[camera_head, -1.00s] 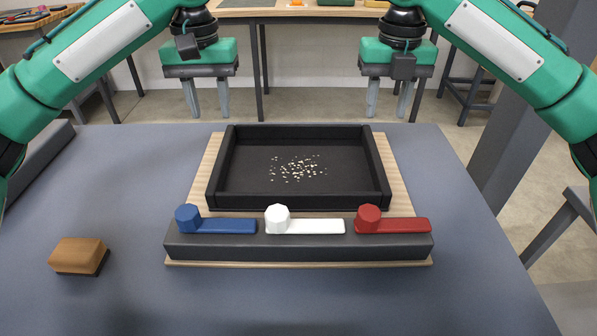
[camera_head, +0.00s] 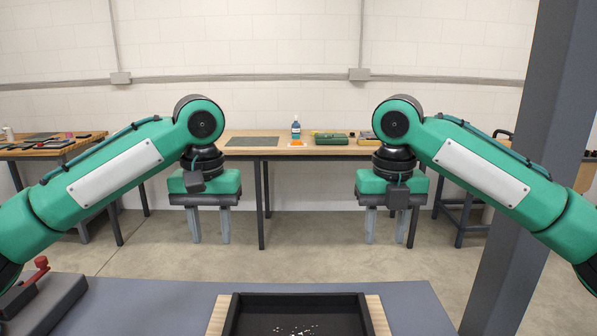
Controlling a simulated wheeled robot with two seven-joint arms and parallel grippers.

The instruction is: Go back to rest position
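My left gripper (camera_head: 210,227) hangs pointing down on the left, with its two fingers apart and nothing between them. My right gripper (camera_head: 384,227) hangs the same way on the right, fingers apart and empty. Both appear above and beyond the far edge of the near grey table (camera_head: 150,305). The black tray (camera_head: 297,300) on its wooden board (camera_head: 217,318) shows only its far part at the bottom of the view. Some pale bits (camera_head: 292,331) lie in it. The rest of the tray is cut off by the frame.
A workbench (camera_head: 300,151) by the far wall holds a blue bottle (camera_head: 296,129), a green case (camera_head: 331,139) and a mat (camera_head: 252,142). A wooden table (camera_head: 45,148) stands at left. A grey post (camera_head: 520,150) rises at right. A red-handled device (camera_head: 38,280) sits at lower left. Open floor lies between.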

